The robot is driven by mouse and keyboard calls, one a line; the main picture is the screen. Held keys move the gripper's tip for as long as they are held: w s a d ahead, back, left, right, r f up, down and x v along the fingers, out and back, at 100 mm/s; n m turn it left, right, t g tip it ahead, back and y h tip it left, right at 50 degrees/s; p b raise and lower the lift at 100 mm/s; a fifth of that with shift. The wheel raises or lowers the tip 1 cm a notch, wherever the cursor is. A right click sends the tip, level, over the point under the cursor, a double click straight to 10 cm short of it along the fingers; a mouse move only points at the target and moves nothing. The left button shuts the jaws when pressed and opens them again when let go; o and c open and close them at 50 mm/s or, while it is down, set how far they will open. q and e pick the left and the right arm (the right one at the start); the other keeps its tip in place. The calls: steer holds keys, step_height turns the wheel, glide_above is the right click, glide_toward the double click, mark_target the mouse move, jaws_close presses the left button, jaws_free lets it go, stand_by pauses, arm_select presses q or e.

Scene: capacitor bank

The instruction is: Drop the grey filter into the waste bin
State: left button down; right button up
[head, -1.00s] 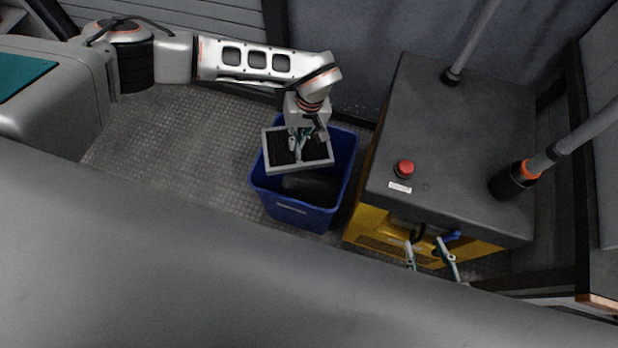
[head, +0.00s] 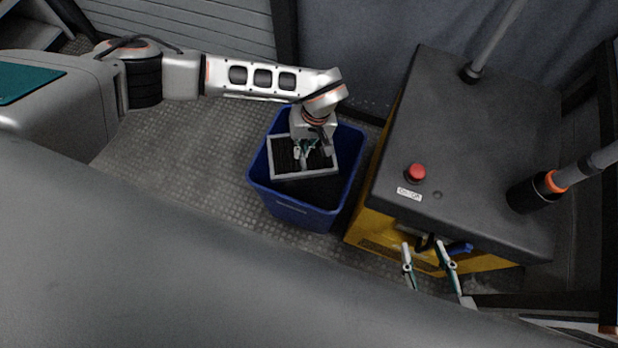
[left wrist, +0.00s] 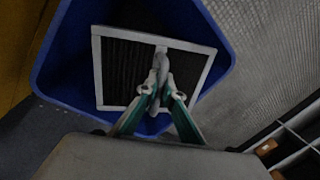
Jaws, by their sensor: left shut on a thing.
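The grey filter (head: 284,157) is a square grey frame with dark pleats and a middle bar. My left gripper (head: 304,152) is shut on its middle bar and holds it over the mouth of the blue waste bin (head: 296,212). In the left wrist view, the filter (left wrist: 125,70) lies within the outline of the bin (left wrist: 62,58), and the fingers (left wrist: 160,88) meet at the bar. How far the filter is below the rim I cannot tell. My right gripper (head: 430,262) has its fingers apart beside the yellow machine's front.
The yellow machine (head: 372,228) with a dark top (head: 470,150) stands just right of the bin. It carries a red button (head: 415,173) and two thick grey poles. The textured floor (head: 190,165) left of the bin is clear.

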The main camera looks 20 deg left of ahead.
arm_select(q)
steer(key=c, duration=2.1)
jaws_free()
steer(key=shift+r, duration=0.1)
steer(key=shift+c, duration=0.2)
step_height(320, 180, up, 12)
steer(key=w+d, duration=0.1)
steer(key=d, duration=0.1)
arm_select(e)
steer(key=shift+s+d+f, duration=0.15)
steer(key=shift+s+f, duration=0.05)
steer(key=shift+f, duration=0.05)
